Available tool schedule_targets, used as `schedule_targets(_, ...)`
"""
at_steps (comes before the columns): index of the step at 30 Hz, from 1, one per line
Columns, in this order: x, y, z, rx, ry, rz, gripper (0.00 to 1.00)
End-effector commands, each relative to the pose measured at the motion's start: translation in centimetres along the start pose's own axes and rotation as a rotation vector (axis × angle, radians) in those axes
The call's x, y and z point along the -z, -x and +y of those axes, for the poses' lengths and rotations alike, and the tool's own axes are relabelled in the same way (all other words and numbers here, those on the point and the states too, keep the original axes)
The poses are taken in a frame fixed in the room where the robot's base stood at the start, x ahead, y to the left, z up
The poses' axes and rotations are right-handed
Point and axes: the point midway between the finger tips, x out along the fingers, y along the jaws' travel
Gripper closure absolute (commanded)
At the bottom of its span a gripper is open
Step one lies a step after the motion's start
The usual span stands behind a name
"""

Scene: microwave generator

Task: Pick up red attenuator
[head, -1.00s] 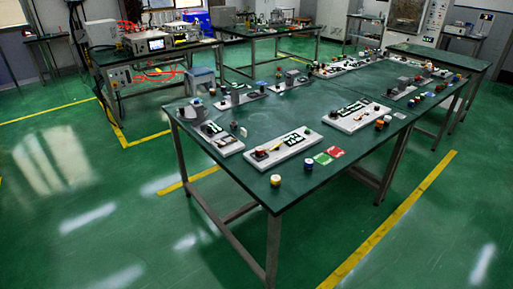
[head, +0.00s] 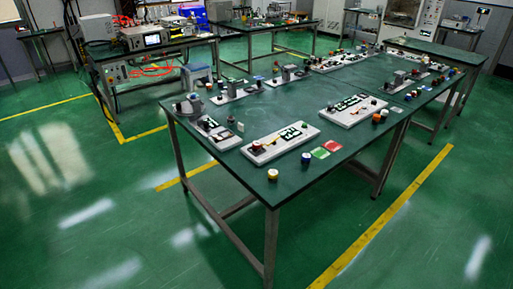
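Small cylindrical parts with coloured tops stand on the green-topped table (head: 240,180). A part with an orange-red top (head: 376,118) stands near the right edge, beside another small part (head: 384,113). A small red-topped piece (head: 256,146) sits on the left end of the near white module board (head: 280,143). At this size I cannot tell which one is the red attenuator. My gripper is not in view.
A yellow-topped part (head: 272,174) and a small pale-topped part (head: 306,158) stand near the front. More module boards (head: 352,111) stand behind. Open floor (head: 400,235) surrounds the table's front.

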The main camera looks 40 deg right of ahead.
Motion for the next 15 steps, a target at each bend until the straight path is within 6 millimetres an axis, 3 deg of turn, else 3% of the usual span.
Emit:
schedule_targets(2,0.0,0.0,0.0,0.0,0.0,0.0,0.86)
schedule_targets(15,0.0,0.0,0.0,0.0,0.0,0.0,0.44)
